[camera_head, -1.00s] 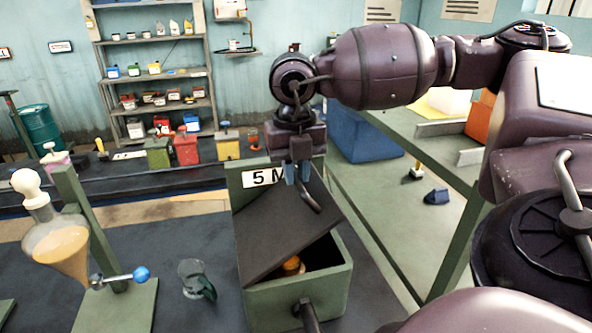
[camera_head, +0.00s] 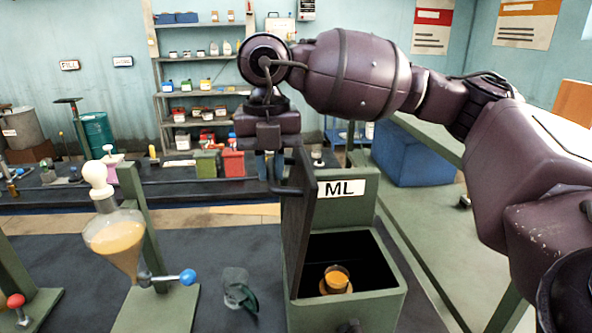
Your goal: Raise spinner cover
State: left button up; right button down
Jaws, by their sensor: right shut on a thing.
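The spinner (camera_head: 372,305) is a green box with a plate marked "ML" at its back. Its dark cover (camera_head: 306,225) stands nearly upright along the box's left side, so the dark inside is open to view. A small container with orange contents (camera_head: 336,279) sits inside. My right gripper (camera_head: 270,178) is above and left of the box, shut on the cover's dark handle (camera_head: 286,190); the exact contact is small and partly hidden. My left gripper is out of view.
A glass funnel of amber liquid (camera_head: 116,240) with a blue-handled tap (camera_head: 187,277) stands on a green stand at left. A glass beaker (camera_head: 237,287) stands between it and the spinner. Red and green cans (camera_head: 232,163) stand behind. A blue bin (camera_head: 412,155) is at right.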

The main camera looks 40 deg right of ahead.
jog(key=w+a+f+g+h, duration=0.1)
jog(key=w+a+h, duration=0.1)
jog(key=a, duration=0.3)
jog(key=shift+w+f+g+h+p, duration=0.3)
jog(key=shift+w+f+h+p, duration=0.05)
jog(key=shift+f+h, duration=0.05)
jog(key=c, duration=1.1)
grip_release()
jog(key=shift+r, duration=0.1)
jog(key=shift+r, duration=0.1)
jog(key=v, duration=1)
jog(key=shift+r, duration=0.25)
